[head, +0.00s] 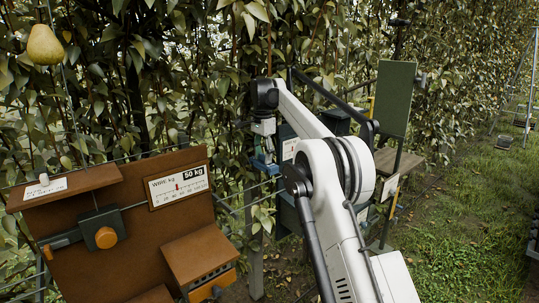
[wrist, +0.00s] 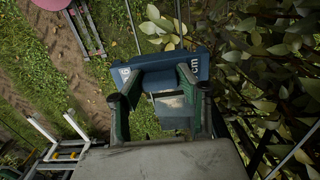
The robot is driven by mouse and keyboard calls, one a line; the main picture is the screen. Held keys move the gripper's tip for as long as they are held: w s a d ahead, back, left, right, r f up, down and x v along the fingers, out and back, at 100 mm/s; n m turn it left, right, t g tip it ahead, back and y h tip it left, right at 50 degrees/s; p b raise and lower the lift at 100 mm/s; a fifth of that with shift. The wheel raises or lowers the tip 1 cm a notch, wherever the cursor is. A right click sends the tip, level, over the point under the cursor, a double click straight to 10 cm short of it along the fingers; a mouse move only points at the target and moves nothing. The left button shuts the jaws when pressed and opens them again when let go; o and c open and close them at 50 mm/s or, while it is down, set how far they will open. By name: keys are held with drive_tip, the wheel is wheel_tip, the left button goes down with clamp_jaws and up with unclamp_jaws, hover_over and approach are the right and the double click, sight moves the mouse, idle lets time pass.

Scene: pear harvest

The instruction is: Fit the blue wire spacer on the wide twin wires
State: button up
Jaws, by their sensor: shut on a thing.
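The blue wire spacer (wrist: 146,62) spans my gripper's fingers in the wrist view, with white lettering ending in "cm" on its side. My gripper (wrist: 157,88) is shut on it. In the head view, my gripper (head: 264,148) points down at the foliage row, with the blue spacer (head: 265,166) at its lower end. Thin wires (head: 236,194) run along the row near and below the spacer. I cannot tell whether the spacer touches them, or which wires are the wide pair.
A brown board (head: 130,240) with a wire gauge sign (head: 179,186) and an orange knob (head: 106,237) stands at left. A pear (head: 45,45) hangs above it. A green panel (head: 394,98) stands right of my arm. Dense leaves surround the gripper; grass lies open at right.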

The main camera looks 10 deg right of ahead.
drive_tip(key=shift+s+a+f, duration=0.2)
drive_tip(key=shift+a, duration=0.15)
drive_tip(key=shift+f+b, duration=0.2)
drive_tip(key=shift+b, duration=0.2)
drive_tip(key=shift+f+b, duration=2.25)
drive_tip(key=shift+f, duration=0.55)
drive_tip(key=shift+p, duration=0.3)
drive_tip(key=shift+f+b, duration=1.2)
drive_tip(key=shift+f, duration=1.05)
idle(1.6)
drive_tip(key=o, duration=1.2)
